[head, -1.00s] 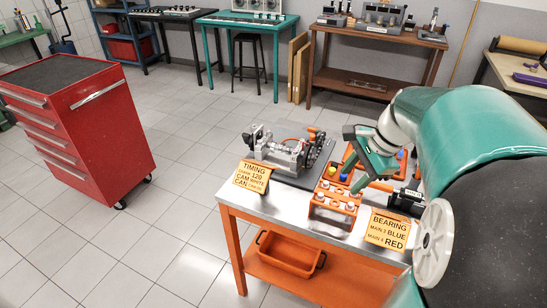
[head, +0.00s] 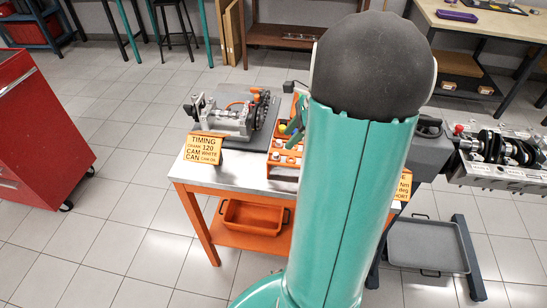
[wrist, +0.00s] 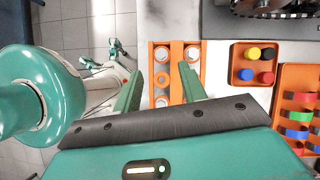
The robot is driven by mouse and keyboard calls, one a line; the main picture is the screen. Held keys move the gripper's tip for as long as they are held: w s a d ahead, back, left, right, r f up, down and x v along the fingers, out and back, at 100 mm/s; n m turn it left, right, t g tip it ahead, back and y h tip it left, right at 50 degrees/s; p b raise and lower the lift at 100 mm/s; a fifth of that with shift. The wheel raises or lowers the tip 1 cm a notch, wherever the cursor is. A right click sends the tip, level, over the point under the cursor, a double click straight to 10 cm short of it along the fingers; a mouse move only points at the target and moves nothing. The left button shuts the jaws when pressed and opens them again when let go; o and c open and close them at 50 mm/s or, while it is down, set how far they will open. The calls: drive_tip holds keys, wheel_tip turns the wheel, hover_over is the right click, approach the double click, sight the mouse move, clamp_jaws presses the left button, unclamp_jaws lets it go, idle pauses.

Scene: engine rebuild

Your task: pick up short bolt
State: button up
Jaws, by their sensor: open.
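An orange bolt rack (wrist: 163,128) lies below my gripper (wrist: 162,76) in the wrist view. Several round silvery bolt heads (wrist: 161,80) sit in its holes; I cannot tell from above which are short. My gripper is open, with one green finger at the left edge of the rack and the other over its right part. Nothing is held between the fingers. In the head view the rack (head: 284,158) shows only in part on the bench, because my arm hides the rest. A green finger (head: 297,118) of my gripper shows just above it.
An orange holder with coloured caps (wrist: 254,78) and a tray of coloured pieces (wrist: 283,105) lie right of the rack. A crankshaft assembly (head: 232,117) and a yellow timing sign (head: 203,148) are on the bench's left. An engine block (head: 503,150) stands right.

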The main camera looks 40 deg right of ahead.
sight(276, 154)
drive_tip(key=shift+x, duration=3.45)
drive_tip(key=shift+s+d+f, duration=0.1)
drive_tip(key=shift+d, duration=0.05)
drive_tip(key=shift+c, duration=0.2)
clamp_jaws()
